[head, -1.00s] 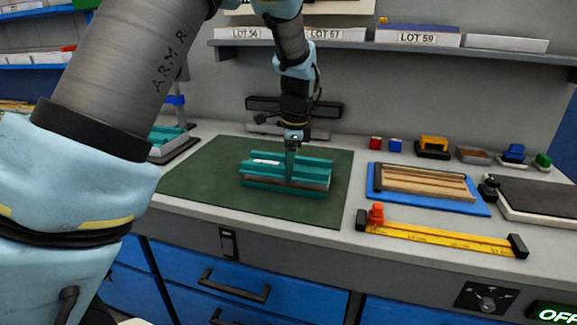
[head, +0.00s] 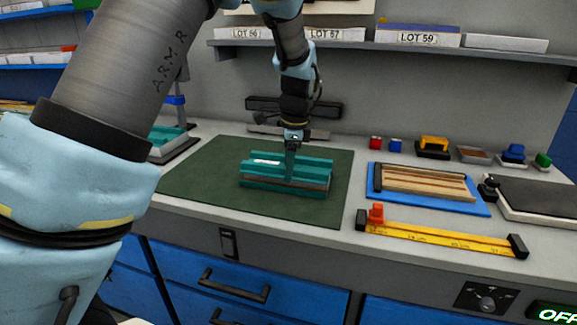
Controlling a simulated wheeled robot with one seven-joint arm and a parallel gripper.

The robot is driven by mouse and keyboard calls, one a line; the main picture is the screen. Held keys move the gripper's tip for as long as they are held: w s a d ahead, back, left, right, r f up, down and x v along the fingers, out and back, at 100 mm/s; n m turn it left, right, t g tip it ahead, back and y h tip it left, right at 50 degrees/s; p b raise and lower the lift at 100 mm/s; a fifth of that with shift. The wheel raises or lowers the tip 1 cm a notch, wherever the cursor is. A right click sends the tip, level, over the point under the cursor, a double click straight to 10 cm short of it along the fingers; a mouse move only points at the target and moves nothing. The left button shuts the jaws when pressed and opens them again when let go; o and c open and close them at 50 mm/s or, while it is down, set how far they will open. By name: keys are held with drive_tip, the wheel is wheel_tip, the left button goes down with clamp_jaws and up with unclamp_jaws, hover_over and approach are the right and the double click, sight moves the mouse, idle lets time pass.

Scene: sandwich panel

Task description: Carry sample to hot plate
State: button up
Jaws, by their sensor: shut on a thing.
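The sample is a teal ridged sandwich panel (head: 262,183) with a pale label on its left part, over the dark green mat (head: 205,192). My gripper (head: 290,172) comes down from above and is shut on the middle of the panel's upper part. The panel looks level; I cannot tell whether it touches the mat. A dark flat plate (head: 535,196) on a pale base at the right edge looks like the hot plate. Its top is bare.
A wooden slatted piece (head: 425,182) lies on a blue tray (head: 475,207). A yellow ruler bar (head: 440,235) with a red slider lies along the front. Small blocks line the back. Another teal piece (head: 163,135) sits at left, and a shelf (head: 380,44) hangs above.

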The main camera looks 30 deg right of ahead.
drive_tip(key=shift+r, duration=0.2)
drive_tip(key=shift+r+p, duration=0.4)
drive_tip(key=shift+p, duration=0.1)
clamp_jaws()
wheel_tip(320, 180, up, 10)
drive_tip(key=p, duration=0.7)
drive_tip(key=shift+f, duration=0.25)
drive_tip(key=shift+d, duration=0.1)
idle(0.3)
drive_tip(key=s+d+p, duration=0.4)
drive_tip(key=s+d, duration=0.4)
drive_tip(key=d, duration=0.3)
drive_tip(key=shift+s+d, duration=0.25)
idle(1.0)
drive_tip(key=s+d+p, duration=0.3)
drive_tip(key=s+d, duration=0.5)
drive_tip(key=d, duration=0.3)
drive_tip(key=shift+s+d+p, duration=0.3)
drive_tip(key=shift+d, duration=0.05)
idle(1.1)
